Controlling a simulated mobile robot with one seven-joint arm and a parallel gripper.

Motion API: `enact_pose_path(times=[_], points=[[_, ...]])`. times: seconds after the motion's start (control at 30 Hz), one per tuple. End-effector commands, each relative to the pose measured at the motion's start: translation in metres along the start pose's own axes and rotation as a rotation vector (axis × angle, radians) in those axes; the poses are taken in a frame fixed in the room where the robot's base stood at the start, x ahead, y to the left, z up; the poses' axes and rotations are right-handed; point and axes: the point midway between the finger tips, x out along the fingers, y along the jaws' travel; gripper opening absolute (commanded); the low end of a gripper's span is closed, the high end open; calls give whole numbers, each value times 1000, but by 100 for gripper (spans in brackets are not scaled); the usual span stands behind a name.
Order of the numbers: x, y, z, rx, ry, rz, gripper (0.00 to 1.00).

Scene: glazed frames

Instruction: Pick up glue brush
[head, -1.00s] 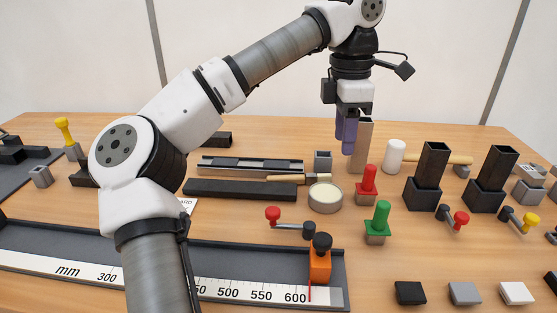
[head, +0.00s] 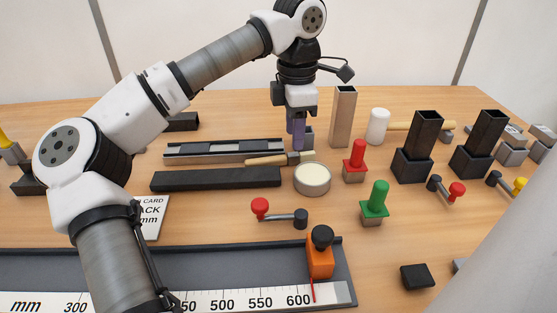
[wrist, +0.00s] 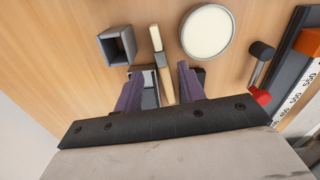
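The glue brush (head: 265,161) lies on the bench, with a pale wooden handle to the left and a cream head to the right, beside the round pot of cream glue (head: 312,178). My gripper (head: 298,147) points down over the brush with its purple fingers. In the wrist view my gripper (wrist: 161,70) is open, and the brush (wrist: 157,42) runs between the two fingers, its handle partly hidden by my gripper's body. I cannot tell the exact height of the fingertips above the brush.
A grey square tube (wrist: 117,46) stands close to the brush. A dark bar (head: 215,179) lies in front, and a long ruler tray (head: 205,262) is nearer.

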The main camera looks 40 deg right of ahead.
Motion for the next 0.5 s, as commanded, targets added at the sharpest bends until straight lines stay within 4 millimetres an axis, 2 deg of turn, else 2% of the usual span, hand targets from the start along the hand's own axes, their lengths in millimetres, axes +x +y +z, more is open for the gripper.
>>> enact_pose_path(times=[0.13, 0.33, 0.5], points=[[12, -1, -1, -1, 0, -2, 40], [42, -2, -2, 1, -1, -2, 40], [53, -3, -1, 1, -1, 0, 40]])
